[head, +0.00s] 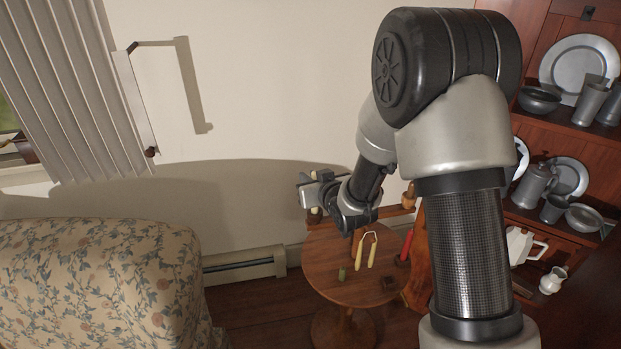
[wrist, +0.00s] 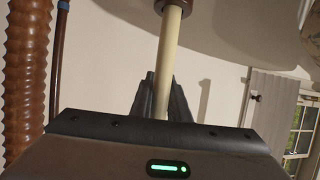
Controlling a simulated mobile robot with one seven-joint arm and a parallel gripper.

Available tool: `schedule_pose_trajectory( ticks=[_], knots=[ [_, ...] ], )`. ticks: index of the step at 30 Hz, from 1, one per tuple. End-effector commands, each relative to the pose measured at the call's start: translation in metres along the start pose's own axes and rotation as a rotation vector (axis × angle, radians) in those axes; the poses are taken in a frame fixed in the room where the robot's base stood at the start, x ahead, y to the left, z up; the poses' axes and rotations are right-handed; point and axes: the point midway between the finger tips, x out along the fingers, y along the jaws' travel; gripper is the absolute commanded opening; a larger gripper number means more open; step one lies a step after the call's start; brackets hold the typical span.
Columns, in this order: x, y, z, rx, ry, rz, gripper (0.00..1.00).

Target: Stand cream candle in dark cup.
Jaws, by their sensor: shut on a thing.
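My gripper (head: 314,190) is shut on the cream candle (wrist: 169,65), holding it by the middle. In the head view a short cream piece of the candle (head: 313,175) shows above the jaws. A small dark cup (head: 315,214) sits directly below, at the left end of a wooden arm. The wrist view appears upside down; there the candle's far end meets the brown rim of the cup (wrist: 174,5). The candle looks in line with the cup. I cannot tell how deep its end sits inside.
A round wooden table (head: 325,265) below bears a cream-handled tool (head: 366,250), a red candle (head: 406,244) and a small green piece (head: 342,273). A threaded wooden post (wrist: 27,70) stands close at left in the wrist view. Pewter shelves (head: 560,130) are at right, a floral sofa (head: 100,270) at left.

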Motion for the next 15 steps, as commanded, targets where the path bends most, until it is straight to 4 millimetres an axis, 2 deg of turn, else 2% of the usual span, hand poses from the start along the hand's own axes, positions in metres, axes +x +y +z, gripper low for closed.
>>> schedule_pose_trajectory(
  ticks=[2, 3, 7, 15],
  knots=[
    [0.0000, 0.0000, -0.0002, 0.000, 0.000, 0.000, 0.00],
    [0.0000, 0.0000, -0.0002, 0.000, 0.000, 0.000, 0.17],
    [0.0000, 0.0000, -0.0001, 0.000, 0.000, 0.000, 0.37],
    [-0.0004, 0.0000, 0.0001, 0.000, 0.000, 0.000, 0.37]
  ],
)
